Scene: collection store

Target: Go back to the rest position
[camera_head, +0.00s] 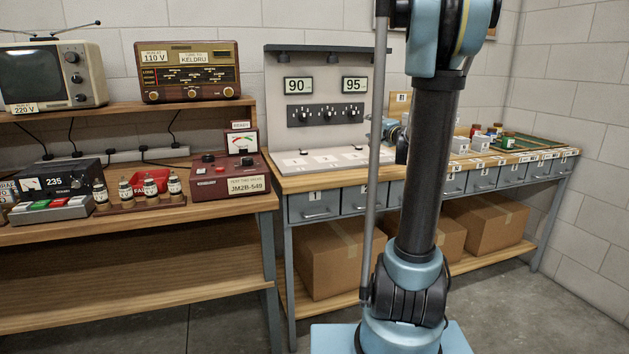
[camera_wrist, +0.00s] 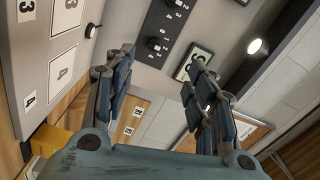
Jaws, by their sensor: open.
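My gripper (camera_wrist: 160,58) is open, with its two fingers apart and nothing between them in the wrist view. In the head view part of my gripper (camera_head: 387,130) shows beside the grey test panel, above the bench, and my own arm hides the rest. The test panel (camera_head: 340,75) stands upright with displays reading 90 and 95 and a black strip of knobs (camera_head: 326,115). The knob strip also shows in the wrist view (camera_wrist: 160,30), beyond the fingers. A pale board with numbered fields (camera_head: 320,159) lies in front of the panel.
The right bench has numbered drawers (camera_head: 315,207) and a green tray (camera_head: 520,142). Cardboard boxes (camera_head: 336,262) stand below. Grey floor (camera_head: 540,310) is clear at right.

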